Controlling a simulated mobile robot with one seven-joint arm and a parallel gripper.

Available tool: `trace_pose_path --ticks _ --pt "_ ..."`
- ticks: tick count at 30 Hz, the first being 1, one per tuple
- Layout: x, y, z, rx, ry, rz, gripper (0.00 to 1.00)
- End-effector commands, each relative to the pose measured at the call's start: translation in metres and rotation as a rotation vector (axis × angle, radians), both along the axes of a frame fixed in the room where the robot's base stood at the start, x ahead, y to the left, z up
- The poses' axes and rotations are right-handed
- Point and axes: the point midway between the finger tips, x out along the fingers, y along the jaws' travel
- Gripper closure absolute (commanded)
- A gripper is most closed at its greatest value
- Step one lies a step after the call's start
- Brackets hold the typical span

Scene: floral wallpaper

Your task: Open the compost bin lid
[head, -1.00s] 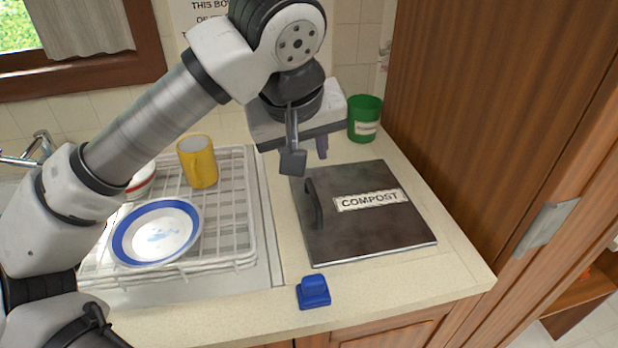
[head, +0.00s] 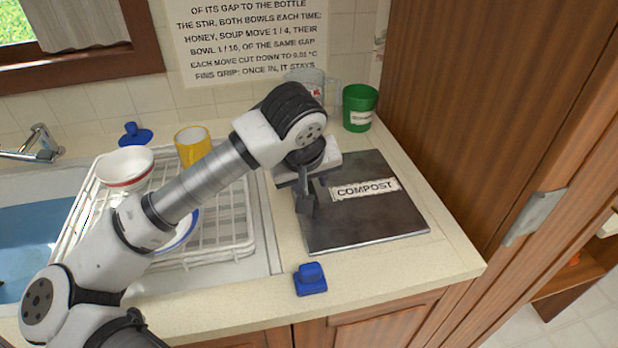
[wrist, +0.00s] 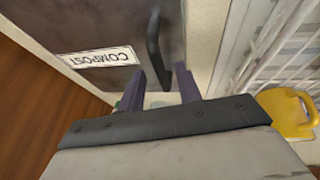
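The compost bin lid (head: 385,218) is a dark square plate with a white COMPOST label, lying flat and closed in the counter. My gripper (head: 311,196) is low over the lid's left side. Its hand and finger hide the handle in the head view. In the wrist view, the black bar handle (wrist: 154,45) stands on the lid (wrist: 100,22), in line with the gap between my two fingers (wrist: 163,80). The fingers are apart, so my gripper is open. I cannot tell whether the fingertips touch the handle or have it between them.
A dish rack (head: 233,215) with a yellow mug (head: 193,146) and bowls stands left of the lid. A blue object (head: 310,280) lies in front. A green cup (head: 359,108) and a clear jug (head: 306,80) stand behind. A wooden cabinet side (head: 480,90) rises on the right.

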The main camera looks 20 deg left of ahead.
Motion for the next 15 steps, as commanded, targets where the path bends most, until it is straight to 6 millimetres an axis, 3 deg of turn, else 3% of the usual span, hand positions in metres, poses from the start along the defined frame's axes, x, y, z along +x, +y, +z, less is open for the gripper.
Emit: trace_pose_path --ticks 6,13,15 --pt "0.0001 0.0000 -0.0002 0.000 0.000 0.000 0.67" --pt "-0.0001 0.0001 0.0001 0.000 0.000 0.000 0.97" --pt "0.0000 0.0000 0.0001 0.000 0.000 0.000 1.00"
